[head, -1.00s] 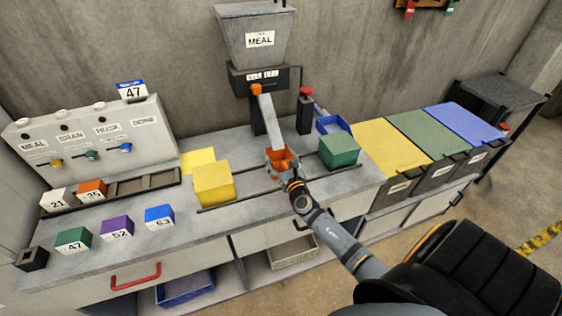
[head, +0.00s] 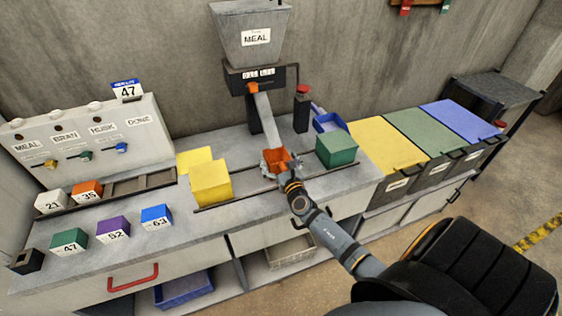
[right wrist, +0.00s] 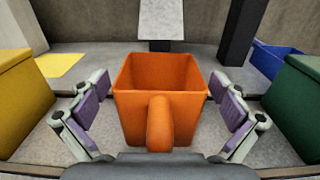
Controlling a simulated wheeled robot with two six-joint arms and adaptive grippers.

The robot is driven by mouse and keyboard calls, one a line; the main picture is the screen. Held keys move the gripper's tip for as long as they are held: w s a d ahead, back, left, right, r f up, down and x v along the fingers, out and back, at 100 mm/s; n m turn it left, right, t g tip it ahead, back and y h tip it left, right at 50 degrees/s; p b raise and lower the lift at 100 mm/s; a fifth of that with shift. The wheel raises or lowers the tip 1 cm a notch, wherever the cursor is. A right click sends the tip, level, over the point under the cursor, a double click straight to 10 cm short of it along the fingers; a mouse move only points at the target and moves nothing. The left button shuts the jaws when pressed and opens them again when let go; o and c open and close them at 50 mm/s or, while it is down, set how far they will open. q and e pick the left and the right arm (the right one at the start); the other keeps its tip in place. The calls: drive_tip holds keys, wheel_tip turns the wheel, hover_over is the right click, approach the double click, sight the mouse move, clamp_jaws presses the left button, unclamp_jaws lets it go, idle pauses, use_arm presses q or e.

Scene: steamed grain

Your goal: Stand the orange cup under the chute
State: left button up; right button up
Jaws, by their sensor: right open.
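The orange cup (head: 276,156) stands upright at the lower end of the grey chute (head: 265,117), below the MEAL hopper (head: 253,38). In the right wrist view the cup (right wrist: 160,95) has its handle towards me, and the chute end (right wrist: 161,22) shows behind and above it. My right gripper (head: 277,168) is at the cup. In the right wrist view its fingers (right wrist: 160,110) are spread on either side of the cup, with gaps to both walls. My left gripper is not in view.
A yellow block (head: 211,184) stands left of the cup and a green block (head: 337,149) right of it. A blue tray (head: 327,123) is behind the green block. Numbered cubes (head: 113,229) stand on the left counter. Lidded bins (head: 384,145) are at right.

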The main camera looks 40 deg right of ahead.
drive_tip(key=b+v, duration=0.1)
drive_tip(key=v, duration=1)
drive_tip(key=shift+b, duration=0.3)
drive_tip(key=shift+s+a, duration=0.2)
drive_tip(key=shift+s, duration=0.35)
